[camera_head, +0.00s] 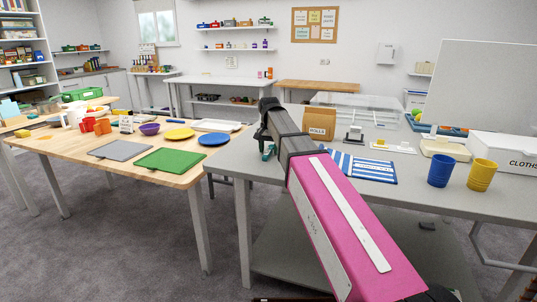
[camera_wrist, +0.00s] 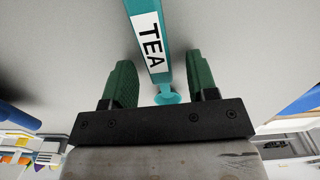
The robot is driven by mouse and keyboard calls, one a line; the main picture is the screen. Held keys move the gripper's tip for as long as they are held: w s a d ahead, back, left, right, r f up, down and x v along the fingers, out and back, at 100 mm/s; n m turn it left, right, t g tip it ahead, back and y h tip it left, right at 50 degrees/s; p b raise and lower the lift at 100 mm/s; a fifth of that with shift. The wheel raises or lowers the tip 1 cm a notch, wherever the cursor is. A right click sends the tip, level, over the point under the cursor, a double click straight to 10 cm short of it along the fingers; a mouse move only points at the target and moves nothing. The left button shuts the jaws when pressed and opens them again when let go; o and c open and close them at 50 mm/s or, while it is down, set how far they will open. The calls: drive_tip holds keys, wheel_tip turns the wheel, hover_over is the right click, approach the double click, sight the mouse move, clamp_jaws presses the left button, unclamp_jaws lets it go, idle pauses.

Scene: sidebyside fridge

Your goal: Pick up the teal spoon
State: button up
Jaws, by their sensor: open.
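The teal spoon (camera_wrist: 160,76) shows in the wrist view as a long teal piece with a white label reading "TEA". It lies over the grey table top, and its narrow part ends in a small rounded end near my gripper's base. My gripper (camera_wrist: 158,62) is open, with one green finger on each side of the spoon and gaps between. In the head view my arm hides most of this spot. A small teal bit (camera_head: 268,152) shows beside my arm at the table's left edge; I cannot tell whether it is spoon or finger.
A blue-and-white striped cloth (camera_head: 360,167), a brown box (camera_head: 319,124), a blue cup (camera_head: 441,171) and a yellow cup (camera_head: 481,175) stand on the grey table (camera_head: 400,196). A wooden table (camera_head: 100,171) with plates and mats is to the left.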

clamp_jaws()
drive_tip(key=shift+r, duration=0.1)
